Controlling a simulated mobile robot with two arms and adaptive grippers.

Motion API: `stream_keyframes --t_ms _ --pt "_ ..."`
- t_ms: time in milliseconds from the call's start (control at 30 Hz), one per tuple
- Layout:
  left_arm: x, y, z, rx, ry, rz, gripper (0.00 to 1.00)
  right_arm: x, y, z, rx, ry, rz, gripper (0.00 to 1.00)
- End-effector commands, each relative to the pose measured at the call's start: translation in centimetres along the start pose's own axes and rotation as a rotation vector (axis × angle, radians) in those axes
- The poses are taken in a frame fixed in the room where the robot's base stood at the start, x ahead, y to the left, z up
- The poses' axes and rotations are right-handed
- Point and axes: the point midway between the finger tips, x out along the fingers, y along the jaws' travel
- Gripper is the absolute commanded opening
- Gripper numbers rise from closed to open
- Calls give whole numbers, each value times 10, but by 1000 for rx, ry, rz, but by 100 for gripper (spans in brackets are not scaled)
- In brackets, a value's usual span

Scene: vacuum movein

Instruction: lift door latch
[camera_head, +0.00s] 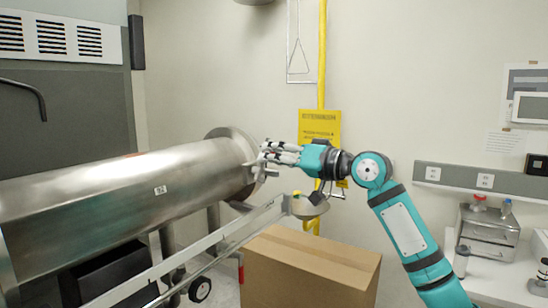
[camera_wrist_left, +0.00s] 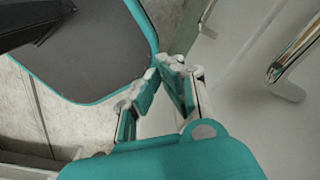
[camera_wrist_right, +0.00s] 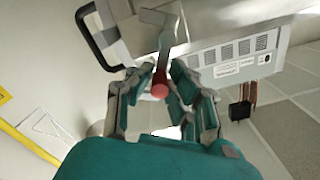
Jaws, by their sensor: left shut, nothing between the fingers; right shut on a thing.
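The steel vacuum chamber (camera_head: 120,195) lies horizontally at the left, with its round flanged end (camera_head: 237,160) facing right. My right gripper (camera_head: 264,154) reaches this end from the right. In the right wrist view the door latch (camera_wrist_right: 168,38) is a flat metal lever with a red round-ended knob (camera_wrist_right: 160,88). My right gripper (camera_wrist_right: 153,82) is shut on the knob, with the fingers on both sides of it. My left gripper (camera_wrist_left: 150,82) shows only in its own wrist view. It is shut and empty, away from the latch.
A metal rail (camera_head: 215,240) runs below the chamber. A cardboard box (camera_head: 310,268) stands under my right arm. A yellow pipe (camera_head: 322,60) and yellow sign (camera_head: 319,128) are behind the gripper. A bench with instruments (camera_head: 489,232) is at right. A metal handle (camera_wrist_left: 298,45) is near my left gripper.

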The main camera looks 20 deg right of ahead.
Motion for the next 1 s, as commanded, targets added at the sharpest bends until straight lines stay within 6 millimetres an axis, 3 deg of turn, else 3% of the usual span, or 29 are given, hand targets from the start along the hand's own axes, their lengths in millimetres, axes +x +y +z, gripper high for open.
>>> stream_keyframes --t_ms 267,300,433,767,1000 --pt "0 0 0 0 0 0 0 -1 -4 -3 0 7 -9 0" --pt "0 0 0 0 0 0 0 -1 -4 -3 -1 7 -9 21" --pt "0 0 0 0 0 0 0 0 -3 -2 -1 4 -6 38" --pt "0 -2 2 0 -1 -2 0 -4 0 0 0 1 -1 39" --pt "0 -1 1 0 -1 -1 0 -43 0 0 -2 2 1 39"
